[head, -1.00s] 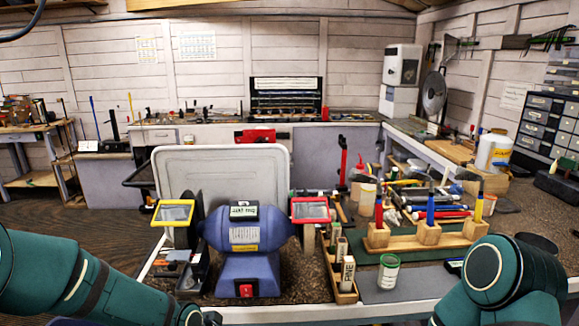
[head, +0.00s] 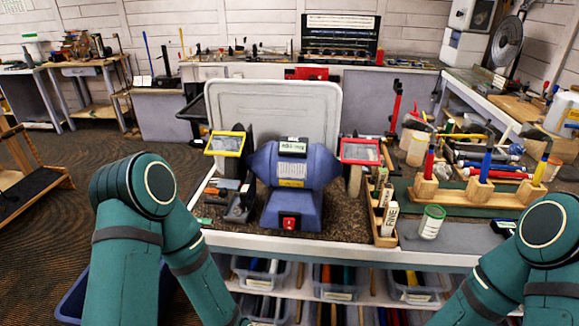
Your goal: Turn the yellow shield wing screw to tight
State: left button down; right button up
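The blue bench grinder (head: 293,180) stands on the workbench in the middle of the head view. Its yellow-framed shield (head: 225,144) is on the left side, over the left wheel. A red-framed shield (head: 360,151) is on the right side. The yellow shield's wing screw is too small to make out. My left arm comes in at the lower left and my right arm at the lower right. Both arms run down out of the bottom of the picture, and neither gripper shows.
A wooden holder (head: 478,196) with upright coloured grips, a white-and-green can (head: 432,222) and a narrow wooden box (head: 381,224) stand right of the grinder. A pale upright panel (head: 271,110) is behind it. Bins (head: 262,274) sit under the bench's front edge. Floor is open at left.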

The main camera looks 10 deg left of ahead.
aim_at(204, 131)
jog(key=j+z, duration=0.2)
jog(key=j, duration=0.95)
jog(key=j+z, duration=0.2)
jog(key=j, duration=1)
jog(key=k, duration=0.05)
